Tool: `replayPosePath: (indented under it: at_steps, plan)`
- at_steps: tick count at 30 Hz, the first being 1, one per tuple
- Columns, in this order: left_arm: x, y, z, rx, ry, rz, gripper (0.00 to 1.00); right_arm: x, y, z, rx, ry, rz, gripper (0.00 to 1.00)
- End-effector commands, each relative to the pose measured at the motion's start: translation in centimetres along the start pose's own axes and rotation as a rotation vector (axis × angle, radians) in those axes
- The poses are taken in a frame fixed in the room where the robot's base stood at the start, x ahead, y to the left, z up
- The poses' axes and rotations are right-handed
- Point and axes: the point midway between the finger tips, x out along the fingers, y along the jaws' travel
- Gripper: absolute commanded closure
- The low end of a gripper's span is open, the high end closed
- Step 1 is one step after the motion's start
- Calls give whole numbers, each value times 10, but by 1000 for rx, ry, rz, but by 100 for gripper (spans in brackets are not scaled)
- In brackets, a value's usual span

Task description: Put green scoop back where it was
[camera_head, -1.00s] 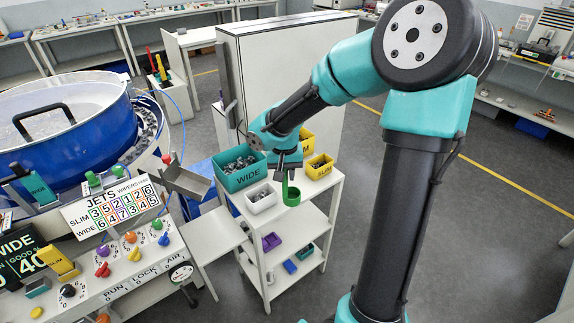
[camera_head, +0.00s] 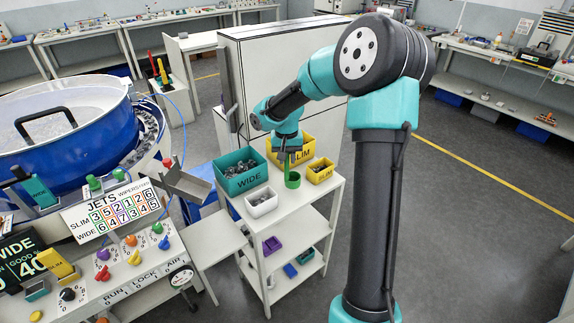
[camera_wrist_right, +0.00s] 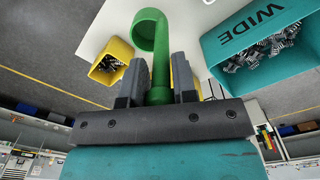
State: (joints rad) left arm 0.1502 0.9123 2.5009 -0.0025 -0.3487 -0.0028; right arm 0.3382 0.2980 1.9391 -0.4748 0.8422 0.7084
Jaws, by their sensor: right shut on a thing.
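The green scoop (camera_head: 292,180) is at the top of the white shelf cart (camera_head: 272,214), between the white bin and the small yellow bin. It also shows in the right wrist view (camera_wrist_right: 151,40), its handle running up between my fingers. My right gripper (camera_head: 288,152) is shut on the handle of the scoop from above. I cannot tell whether the cup of the scoop touches the cart top. My left gripper is not in view.
A teal WIDE bin (camera_head: 241,174) with metal parts, a small white bin (camera_head: 262,203), a large yellow bin (camera_head: 305,147) and a small yellow SLIM bin (camera_head: 321,171) stand around the scoop. A blue bowl feeder (camera_head: 70,145) stands at the left.

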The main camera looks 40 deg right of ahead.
Motion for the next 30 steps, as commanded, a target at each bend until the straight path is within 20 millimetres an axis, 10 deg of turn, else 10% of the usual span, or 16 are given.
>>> replayPosePath:
  at_steps: [20,21,30]
  plan:
    - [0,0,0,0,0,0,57,35,0,1,0,-2,1,100]
    - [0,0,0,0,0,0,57,35,-1,1,0,-2,1,73]
    - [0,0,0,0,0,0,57,35,0,1,0,-1,1,48]
